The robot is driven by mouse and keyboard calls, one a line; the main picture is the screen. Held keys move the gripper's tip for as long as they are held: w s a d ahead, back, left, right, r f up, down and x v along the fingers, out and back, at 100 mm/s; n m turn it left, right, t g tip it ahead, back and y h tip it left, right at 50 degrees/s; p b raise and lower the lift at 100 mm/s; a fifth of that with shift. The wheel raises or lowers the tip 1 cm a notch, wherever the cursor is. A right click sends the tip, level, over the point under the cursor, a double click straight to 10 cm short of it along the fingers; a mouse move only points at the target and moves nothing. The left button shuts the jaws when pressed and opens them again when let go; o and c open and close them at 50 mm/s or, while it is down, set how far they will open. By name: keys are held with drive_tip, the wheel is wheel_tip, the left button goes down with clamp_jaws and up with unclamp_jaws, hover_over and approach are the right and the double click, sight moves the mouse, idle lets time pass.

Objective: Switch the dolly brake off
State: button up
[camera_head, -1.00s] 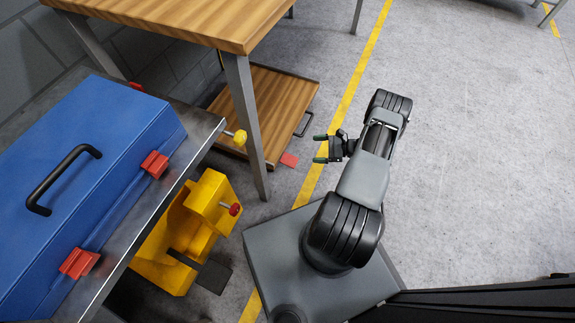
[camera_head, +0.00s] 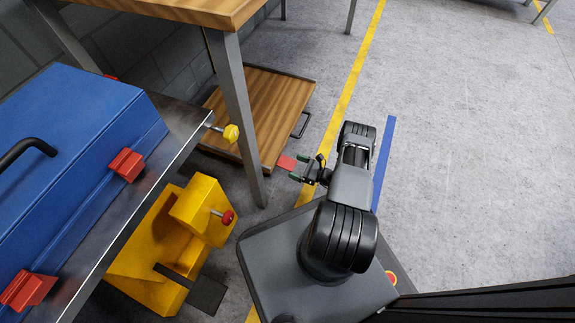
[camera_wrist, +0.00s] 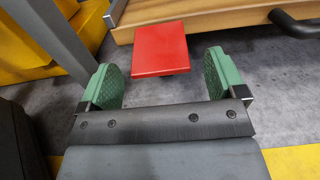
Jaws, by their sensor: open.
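The dolly (camera_head: 268,110) is a low wooden platform on the floor, partly under the wooden table. A red brake pedal (camera_head: 286,163) sticks out at its near edge. In the wrist view the red pedal (camera_wrist: 160,48) is a flat square plate just ahead of my gripper, between the lines of the two fingers. My gripper (camera_head: 302,173) has green finger pads, and it also shows in the wrist view (camera_wrist: 165,78). It is open and empty, close to the pedal. I cannot tell whether the fingertips touch it.
A table leg (camera_head: 236,115) stands left of the pedal. A dark handle (camera_head: 300,124) sits on the dolly's right side. A yellow block with a red knob (camera_head: 205,210) and a metal bench with a blue case (camera_head: 80,150) are at left. The floor to the right is clear.

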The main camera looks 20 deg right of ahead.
sight(294, 166)
drive_tip(key=shift+b+x, duration=0.4)
drive_tip(key=shift+x, duration=1.85)
drive_tip(key=shift+s, duration=0.1)
